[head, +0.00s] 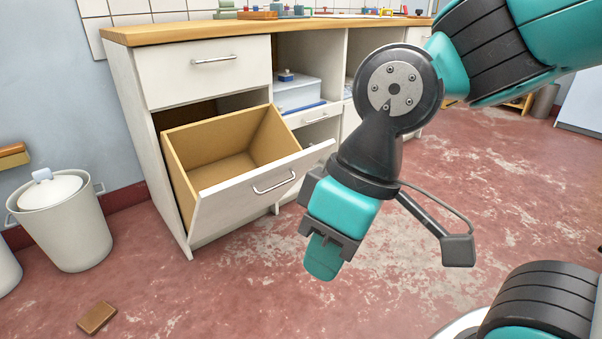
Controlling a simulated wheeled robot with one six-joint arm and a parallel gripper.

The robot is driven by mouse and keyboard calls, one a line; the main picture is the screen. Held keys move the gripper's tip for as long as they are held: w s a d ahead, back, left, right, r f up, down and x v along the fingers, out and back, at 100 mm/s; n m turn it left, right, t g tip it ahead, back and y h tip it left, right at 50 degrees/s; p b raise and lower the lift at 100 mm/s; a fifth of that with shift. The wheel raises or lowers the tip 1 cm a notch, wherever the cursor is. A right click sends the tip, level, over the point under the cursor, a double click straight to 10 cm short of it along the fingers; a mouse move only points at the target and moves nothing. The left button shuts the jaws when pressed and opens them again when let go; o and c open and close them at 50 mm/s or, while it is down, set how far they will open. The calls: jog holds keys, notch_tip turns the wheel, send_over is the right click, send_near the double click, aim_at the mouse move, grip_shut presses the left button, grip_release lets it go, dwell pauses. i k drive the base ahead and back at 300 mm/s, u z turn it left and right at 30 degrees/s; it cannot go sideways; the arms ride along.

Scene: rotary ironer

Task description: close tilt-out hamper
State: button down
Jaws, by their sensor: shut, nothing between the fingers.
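The tilt-out hamper (235,207) is a white-fronted bin with a wooden inside, set low in the left part of a white cabinet. It stands tilted open, its top edge leaning out into the room, and it looks empty. Its metal bar handle (274,183) is on the upper part of the front. My gripper (322,258) is shut and empty. It points down in front of the cabinet, to the right of the hamper, and appears apart from it. My wrist sits close to the hamper front's right corner in the picture.
A closed drawer (203,64) is above the hamper under a wooden countertop (180,32). Open shelves with a box (297,93) are to the right. A white lidded bin (63,225) stands at left. A brown block (97,318) lies on the red floor, otherwise clear before the cabinet.

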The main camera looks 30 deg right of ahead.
aim_at(223, 171)
jog(key=k, duration=1.15)
jog(key=u, duration=0.55)
jog(key=i, duration=0.5)
jog(key=u, duration=0.6)
jog(key=i, duration=0.7)
jog(key=z, duration=0.7)
jog(key=i, duration=0.55)
jog(key=z, duration=0.6)
